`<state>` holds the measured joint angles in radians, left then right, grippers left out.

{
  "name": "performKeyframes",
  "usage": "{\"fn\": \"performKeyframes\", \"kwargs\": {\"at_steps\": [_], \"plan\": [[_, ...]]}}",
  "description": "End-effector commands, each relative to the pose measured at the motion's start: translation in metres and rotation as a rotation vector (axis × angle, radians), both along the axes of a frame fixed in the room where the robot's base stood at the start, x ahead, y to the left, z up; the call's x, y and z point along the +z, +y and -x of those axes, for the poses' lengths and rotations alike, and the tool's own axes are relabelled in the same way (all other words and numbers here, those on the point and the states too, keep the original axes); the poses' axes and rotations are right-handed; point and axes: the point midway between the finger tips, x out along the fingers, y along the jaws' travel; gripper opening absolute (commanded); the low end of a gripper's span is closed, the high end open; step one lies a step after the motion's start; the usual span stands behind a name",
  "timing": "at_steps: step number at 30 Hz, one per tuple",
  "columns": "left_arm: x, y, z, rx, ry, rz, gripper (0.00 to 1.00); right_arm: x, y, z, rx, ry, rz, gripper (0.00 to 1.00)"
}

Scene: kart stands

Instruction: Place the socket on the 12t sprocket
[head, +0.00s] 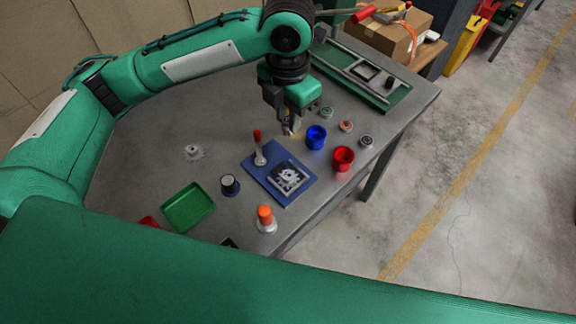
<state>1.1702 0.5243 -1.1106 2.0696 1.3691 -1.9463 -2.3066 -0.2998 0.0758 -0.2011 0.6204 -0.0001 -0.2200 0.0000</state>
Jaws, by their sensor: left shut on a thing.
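My left gripper (290,129) points down over the table, behind the blue fixture plate (255,163). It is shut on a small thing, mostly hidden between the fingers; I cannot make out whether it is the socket. A grey sprocket-like part (290,176) sits in the square dark frame on the blue plate, in front of the gripper and apart from it. Another pale toothed wheel (193,153) lies on the table to the left. I cannot read tooth counts, so which is the 12t sprocket is unclear. My right gripper is not in view.
A red-handled clamp (259,150) stands on the blue plate. A blue cup (316,137) and red cup (343,158) stand to the right, near small round parts (346,126). A green tray (188,206), dark cylinder (230,185) and orange-topped piece (265,218) stand nearer.

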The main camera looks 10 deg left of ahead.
Motion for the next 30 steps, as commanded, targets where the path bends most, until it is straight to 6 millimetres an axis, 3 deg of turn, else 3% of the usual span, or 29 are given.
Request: {"fn": "performKeyframes", "kwargs": {"at_steps": [12,30], "plan": [[-0.107,0.001,0.001,0.005,0.005,-0.001,0.00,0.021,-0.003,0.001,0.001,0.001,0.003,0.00],[-0.173,0.001,0.000,0.004,0.001,-0.001,0.00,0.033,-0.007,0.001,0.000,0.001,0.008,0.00]]}}
